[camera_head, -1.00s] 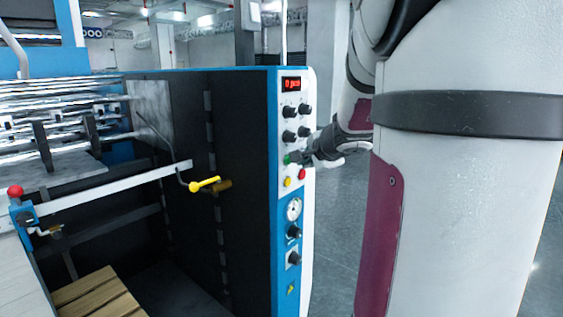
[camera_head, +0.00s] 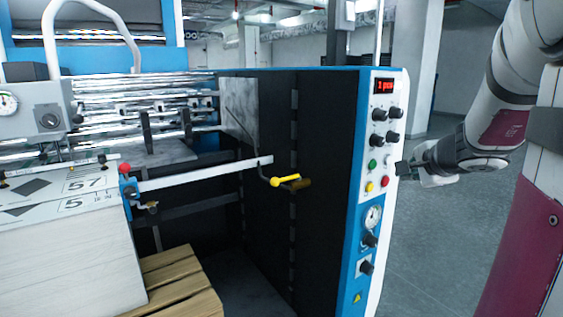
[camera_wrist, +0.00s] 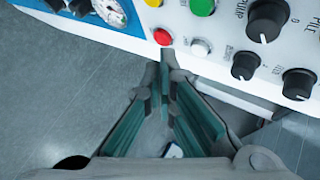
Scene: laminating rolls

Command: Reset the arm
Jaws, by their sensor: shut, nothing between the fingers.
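The panel carries a red display (camera_head: 384,86) reading "1 pcs", black knobs (camera_head: 379,114), a green button (camera_head: 373,163), a red button (camera_head: 385,181) and a yellow button (camera_head: 369,187). The wrist view also shows the green button (camera_wrist: 203,6), the red button (camera_wrist: 162,37) and a white button (camera_wrist: 200,47).
The blue and dark machine stands left of my arm, with a yellow-handled lever (camera_head: 285,180) on its side. A paper stack (camera_head: 75,255) and wooden pallet (camera_head: 175,280) are at the lower left. Grey floor (camera_head: 440,240) is open right of the panel.

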